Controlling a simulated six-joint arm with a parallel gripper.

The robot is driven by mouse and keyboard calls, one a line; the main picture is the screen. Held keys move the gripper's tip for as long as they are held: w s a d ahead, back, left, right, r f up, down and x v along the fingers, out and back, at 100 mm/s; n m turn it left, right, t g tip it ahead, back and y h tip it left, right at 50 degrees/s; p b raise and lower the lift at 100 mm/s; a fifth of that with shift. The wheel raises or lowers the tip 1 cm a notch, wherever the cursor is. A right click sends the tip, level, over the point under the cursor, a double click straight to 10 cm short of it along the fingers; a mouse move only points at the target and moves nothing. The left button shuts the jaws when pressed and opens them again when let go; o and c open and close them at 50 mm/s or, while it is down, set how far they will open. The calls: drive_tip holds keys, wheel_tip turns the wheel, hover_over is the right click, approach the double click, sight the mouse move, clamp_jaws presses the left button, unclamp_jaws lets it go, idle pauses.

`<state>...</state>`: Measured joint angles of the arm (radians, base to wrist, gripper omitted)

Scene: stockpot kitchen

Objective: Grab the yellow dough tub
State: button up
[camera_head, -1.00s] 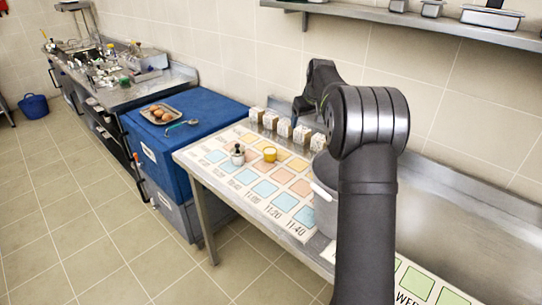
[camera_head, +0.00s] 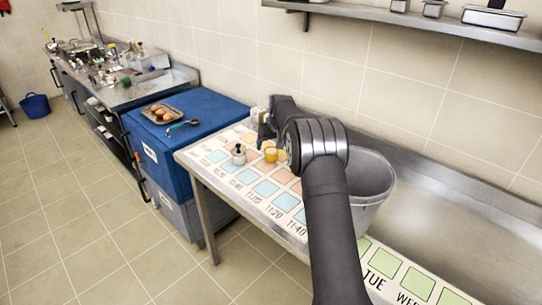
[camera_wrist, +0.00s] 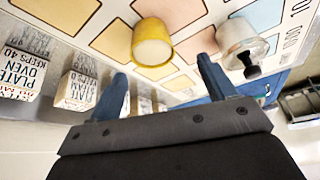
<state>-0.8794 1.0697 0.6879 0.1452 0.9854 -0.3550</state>
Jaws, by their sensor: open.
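The yellow dough tub (camera_head: 271,154) stands on the printed table mat, close to my gripper (camera_head: 265,130). In the wrist view the yellow tub (camera_wrist: 152,42) shows its yellow side and pale round end. It lies beyond my open gripper (camera_wrist: 160,84), between the lines of the two blue-grey fingers and apart from them. Nothing is between the fingers. Part of my arm covers the area beside the tub in the head view.
A white pot with a dark knob (camera_head: 238,154) stands left of the tub and also shows in the wrist view (camera_wrist: 240,42). Printed cartons (camera_wrist: 78,90) line the wall side. A large grey stockpot (camera_head: 372,185) stands right of my arm. A blue chest (camera_head: 190,135) adjoins the table.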

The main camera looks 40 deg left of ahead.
sight(271, 150)
drive_tip(key=shift+w+d+x, duration=0.1)
drive_tip(key=shift+d+x, duration=0.05)
drive_tip(key=shift+x, duration=0.75)
drive_tip(key=shift+w+d+x, duration=0.1)
drive_tip(key=shift+d+x, duration=0.05)
drive_tip(key=shift+x, duration=0.75)
drive_tip(key=shift+w+d+x, duration=0.1)
drive_tip(key=shift+d+x, duration=0.05)
drive_tip(key=shift+x, duration=0.8)
drive_tip(key=shift+f, duration=0.15)
drive_tip(key=c, duration=1)
drive_tip(key=shift+c, duration=0.4)
